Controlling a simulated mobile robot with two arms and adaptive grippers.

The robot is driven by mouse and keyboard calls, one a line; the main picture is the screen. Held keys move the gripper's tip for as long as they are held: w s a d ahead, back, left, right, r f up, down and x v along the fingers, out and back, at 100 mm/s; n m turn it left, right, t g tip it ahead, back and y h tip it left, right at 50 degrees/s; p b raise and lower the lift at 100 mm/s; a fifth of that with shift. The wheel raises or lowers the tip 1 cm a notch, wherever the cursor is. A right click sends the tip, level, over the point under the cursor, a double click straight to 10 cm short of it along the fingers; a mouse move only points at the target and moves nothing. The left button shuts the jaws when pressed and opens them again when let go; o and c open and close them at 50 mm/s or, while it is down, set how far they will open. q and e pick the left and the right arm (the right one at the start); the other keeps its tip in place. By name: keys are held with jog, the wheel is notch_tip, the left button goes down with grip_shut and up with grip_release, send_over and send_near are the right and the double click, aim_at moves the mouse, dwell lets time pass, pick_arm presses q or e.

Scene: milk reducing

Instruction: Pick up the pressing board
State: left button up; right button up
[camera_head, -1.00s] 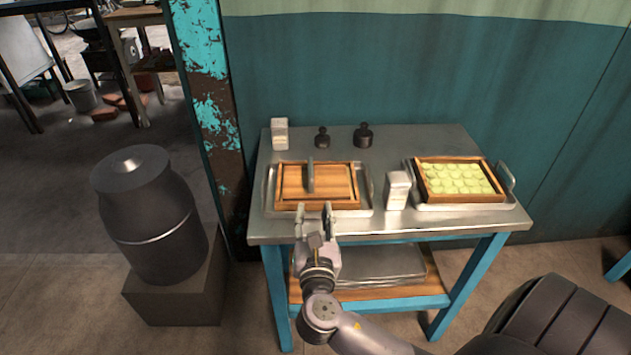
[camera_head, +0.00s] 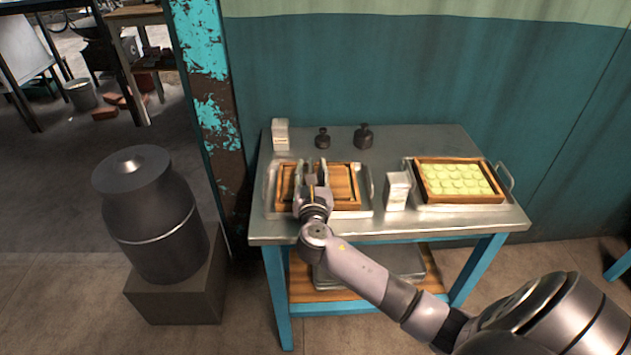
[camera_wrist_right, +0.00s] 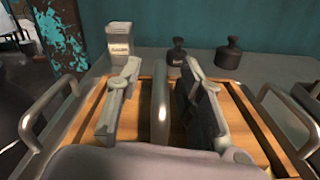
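The pressing board (camera_head: 341,184) is a wooden board inside a wooden frame on a metal tray (camera_head: 366,208), at the left of the table. Its upright grey handle (camera_wrist_right: 161,105) shows in the right wrist view between my fingers. My right gripper (camera_head: 314,171) is over the board, with its fingers open on either side of the handle. In the right wrist view the fingers of the right gripper (camera_wrist_right: 160,100) are apart, with gaps to the handle. My left gripper is not in view.
A second tray (camera_head: 512,203) with a wooden frame of pale yellow-green rounds stands at the right. White cartons (camera_head: 397,190) and (camera_head: 281,134) and two dark weights (camera_head: 363,136) and (camera_head: 322,138) stand on the table. A dark milk can (camera_head: 150,215) is at the left.

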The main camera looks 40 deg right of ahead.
jog(key=shift+w+d, duration=0.25)
jog(key=shift+w, duration=0.1)
jog(key=shift+c, duration=0.2)
grip_shut()
dwell(0.4)
